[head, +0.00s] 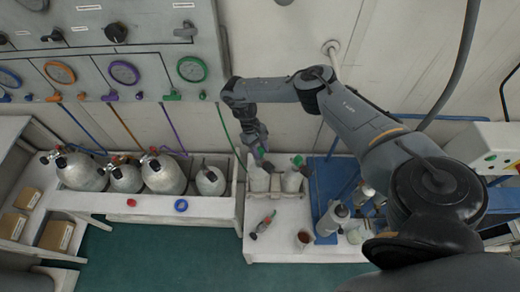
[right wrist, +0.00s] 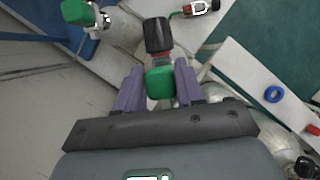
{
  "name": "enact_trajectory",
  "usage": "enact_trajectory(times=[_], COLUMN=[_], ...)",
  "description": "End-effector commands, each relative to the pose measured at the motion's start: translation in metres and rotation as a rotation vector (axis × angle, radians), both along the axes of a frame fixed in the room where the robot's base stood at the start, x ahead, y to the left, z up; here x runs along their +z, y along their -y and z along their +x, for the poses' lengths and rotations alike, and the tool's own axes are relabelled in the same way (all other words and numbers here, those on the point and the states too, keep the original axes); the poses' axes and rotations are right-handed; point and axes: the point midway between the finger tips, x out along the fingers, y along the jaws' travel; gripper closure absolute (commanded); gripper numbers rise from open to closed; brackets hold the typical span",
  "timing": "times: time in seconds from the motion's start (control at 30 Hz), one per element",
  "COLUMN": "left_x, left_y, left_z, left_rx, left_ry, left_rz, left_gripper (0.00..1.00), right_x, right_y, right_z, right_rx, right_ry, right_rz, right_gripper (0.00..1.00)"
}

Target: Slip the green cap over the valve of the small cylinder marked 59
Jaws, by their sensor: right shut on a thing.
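My right gripper (head: 262,153) is over the left of two small cylinders in a white rack. In the right wrist view its purple jaws (right wrist: 158,88) are shut on the green cap (right wrist: 160,83). A black piece with a red band (right wrist: 158,36) lies right beyond the cap; I cannot tell whether they touch. The left small cylinder (head: 259,180) stands upright below the gripper. The right one (head: 291,181) has a green top (head: 297,160), also in the right wrist view (right wrist: 76,12). No number is readable. My left gripper is not in view.
The rack (head: 276,192) stands on a white bench. A small red-and-grey item (head: 263,223) and a cup (head: 304,238) are in front. Larger cylinders (head: 163,174) stand in a trough at left. A blue ring (head: 181,205) lies on its ledge. A blue stand (head: 325,184) is at right.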

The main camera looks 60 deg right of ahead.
Motion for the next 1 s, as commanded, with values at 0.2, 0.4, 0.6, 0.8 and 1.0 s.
enact_trajectory(times=[0.2, 0.4, 0.6, 0.8, 1.0], left_x=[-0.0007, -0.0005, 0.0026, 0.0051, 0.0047], left_y=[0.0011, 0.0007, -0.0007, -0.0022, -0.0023], left_z=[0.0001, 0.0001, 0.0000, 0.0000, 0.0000], left_rx=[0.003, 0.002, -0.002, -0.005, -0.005], left_ry=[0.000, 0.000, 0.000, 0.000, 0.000], left_rz=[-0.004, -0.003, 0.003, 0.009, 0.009], left_gripper=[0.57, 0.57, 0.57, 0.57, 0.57], right_x=[-0.0016, -0.0015, -0.0008, -0.0013, -0.0016], right_y=[-0.0001, -0.0002, -0.0005, -0.0004, -0.0004], right_z=[0.0001, 0.0000, -0.0002, -0.0003, -0.0002], right_rx=[0.000, 0.000, -0.001, -0.001, 0.000], right_ry=[0.000, 0.000, -0.001, -0.001, -0.001], right_rz=[0.000, 0.000, 0.001, 0.000, 0.000], right_gripper=[0.91, 0.91, 0.91, 0.91, 0.91])
